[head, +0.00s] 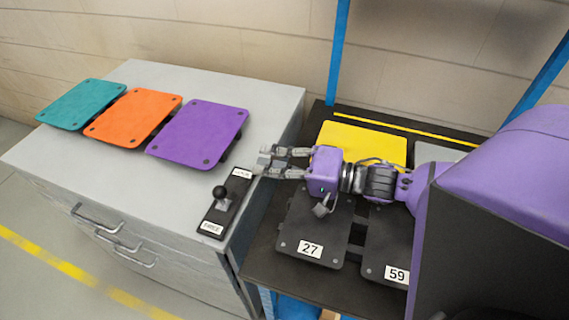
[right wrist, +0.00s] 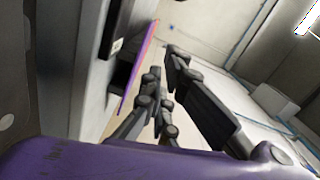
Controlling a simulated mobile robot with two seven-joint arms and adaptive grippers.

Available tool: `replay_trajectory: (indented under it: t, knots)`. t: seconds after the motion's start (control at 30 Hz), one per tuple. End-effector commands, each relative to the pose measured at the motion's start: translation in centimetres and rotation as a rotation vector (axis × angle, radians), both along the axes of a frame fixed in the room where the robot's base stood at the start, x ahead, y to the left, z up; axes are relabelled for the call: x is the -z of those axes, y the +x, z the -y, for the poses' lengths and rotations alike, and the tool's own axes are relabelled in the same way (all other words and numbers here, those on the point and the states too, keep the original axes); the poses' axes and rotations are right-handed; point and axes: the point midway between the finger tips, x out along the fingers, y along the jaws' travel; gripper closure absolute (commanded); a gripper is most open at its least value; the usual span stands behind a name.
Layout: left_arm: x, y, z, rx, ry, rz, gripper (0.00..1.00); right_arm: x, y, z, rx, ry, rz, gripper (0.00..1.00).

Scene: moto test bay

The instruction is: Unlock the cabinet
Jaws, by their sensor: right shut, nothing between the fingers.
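The grey cabinet (head: 270,100) has drawers with metal handles in its front. On its top near the right edge lies a black lock plate (head: 217,216) with a white label at each end and a black ball-topped lever (head: 219,191) standing near its middle. The labels are small; the near one seems to read FREE, the far one LOCK. My right gripper (head: 266,161) is shut and empty beside the plate's far end, apart from the lever knob. Its fingers (right wrist: 168,95) also show in the right wrist view. My left gripper is not in view.
Teal (head: 82,104), orange (head: 133,117) and purple (head: 199,132) panels lie on the cabinet top behind and left of the lever. A black table on the right holds dark plates marked 27 (head: 296,252) and 59 (head: 378,273) and a yellow panel (head: 362,142). Blue posts (head: 338,50) rise behind.

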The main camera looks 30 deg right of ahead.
Motion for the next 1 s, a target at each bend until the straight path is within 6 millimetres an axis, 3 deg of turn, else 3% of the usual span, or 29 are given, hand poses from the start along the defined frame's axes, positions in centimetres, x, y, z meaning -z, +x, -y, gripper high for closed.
replay_trajectory:
  t: [0.17, 0.4, 1.0]
  knots:
    - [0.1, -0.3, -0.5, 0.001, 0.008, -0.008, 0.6, -0.1, 2.7, -2.4, -0.001, 0.004, 0.004, 1.0]
    - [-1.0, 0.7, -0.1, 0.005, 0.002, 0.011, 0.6, 0.5, 1.0, -5.1, -0.001, 0.003, 0.002, 1.0]
    - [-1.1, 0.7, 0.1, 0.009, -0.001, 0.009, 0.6, 0.9, 0.7, -5.7, -0.001, 0.0, 0.0, 1.0]
